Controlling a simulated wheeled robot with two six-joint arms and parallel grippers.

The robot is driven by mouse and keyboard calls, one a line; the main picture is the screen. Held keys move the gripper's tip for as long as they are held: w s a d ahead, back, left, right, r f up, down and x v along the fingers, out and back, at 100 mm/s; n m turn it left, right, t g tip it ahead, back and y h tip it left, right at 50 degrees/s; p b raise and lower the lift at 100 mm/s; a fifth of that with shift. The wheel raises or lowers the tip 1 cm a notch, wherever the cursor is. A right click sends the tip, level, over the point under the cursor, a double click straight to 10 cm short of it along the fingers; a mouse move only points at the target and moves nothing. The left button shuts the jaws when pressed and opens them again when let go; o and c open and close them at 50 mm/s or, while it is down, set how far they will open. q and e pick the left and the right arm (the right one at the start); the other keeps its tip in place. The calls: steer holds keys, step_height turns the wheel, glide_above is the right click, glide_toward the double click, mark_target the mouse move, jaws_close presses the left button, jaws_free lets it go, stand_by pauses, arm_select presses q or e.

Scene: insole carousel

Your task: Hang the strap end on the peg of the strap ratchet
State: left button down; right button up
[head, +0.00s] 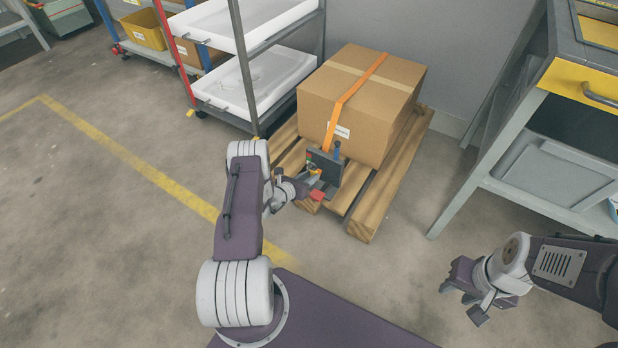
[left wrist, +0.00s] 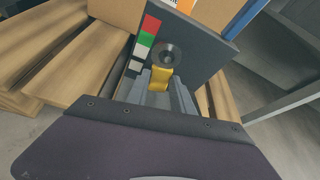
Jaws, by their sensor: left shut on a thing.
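A cardboard box (head: 355,105) stands on a wooden pallet, with an orange strap (head: 349,96) over it. The strap runs down to the strap ratchet (head: 329,170), a dark upright plate at the box's front. In the left wrist view the plate (left wrist: 196,58) carries red, green and white patches and a round grey hub (left wrist: 168,55). My left gripper (head: 308,184) is at the plate, its fingers shut on a small yellow piece (left wrist: 160,77) just below the hub. I cannot tell whether that piece is the strap end. My right gripper (head: 463,302) is open and empty, away at lower right.
The pallet (head: 381,203) lies under the box. A shelf rack (head: 247,75) with white trays stands to its left, a grey workbench (head: 545,105) to its right. Bare floor (head: 370,260) lies in front, with a yellow line (head: 130,160) at left.

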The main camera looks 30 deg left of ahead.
arm_select(q)
steer(key=c, duration=1)
jaws_free()
steer(key=p+v, duration=0.6)
steer(key=v, duration=0.3)
steer(key=shift+s, duration=0.1)
